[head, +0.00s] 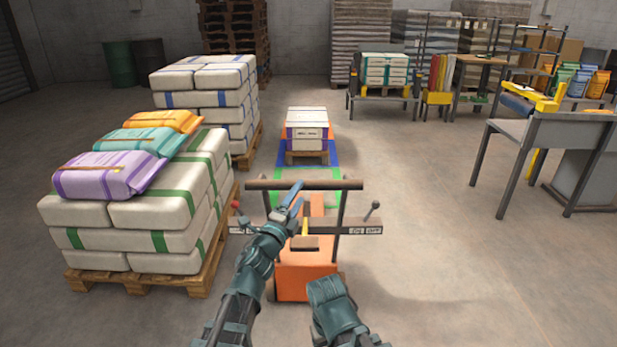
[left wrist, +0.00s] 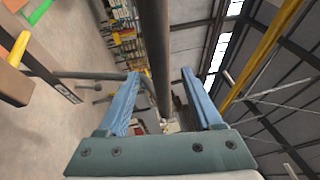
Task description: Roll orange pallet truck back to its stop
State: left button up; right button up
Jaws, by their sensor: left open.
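The orange pallet truck (head: 305,283) stands in front of me in the lower middle of the head view. Its dark handle bar (head: 335,185) runs across the top of two uprights. My left gripper (head: 297,190) is at the left half of this bar, with blue fingers open. In the left wrist view the bar (left wrist: 155,45) lies between the spread fingers (left wrist: 161,74), with gaps showing on both sides. A lower crossbar (head: 350,229) carries a pale label at its right end. My right arm shows at bottom centre, but its fingers are not visible. I cannot identify the stop.
Green (head: 328,180) and blue floor markings lie ahead, near a small loaded pallet (head: 307,157). Left stands a pallet (head: 140,280) of white sacks, with purple, teal and orange sacks on top. A grey bench (head: 550,130) stands right. Floor between truck and bench is clear.

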pick_arm(q)
jog(key=p+x, duration=0.1)
jog(key=x, duration=0.6)
jog(key=shift+w+d, duration=0.15)
jog(key=shift+w, duration=0.2)
jog(key=shift+r, duration=0.1)
grip_shut()
dwell(0.9)
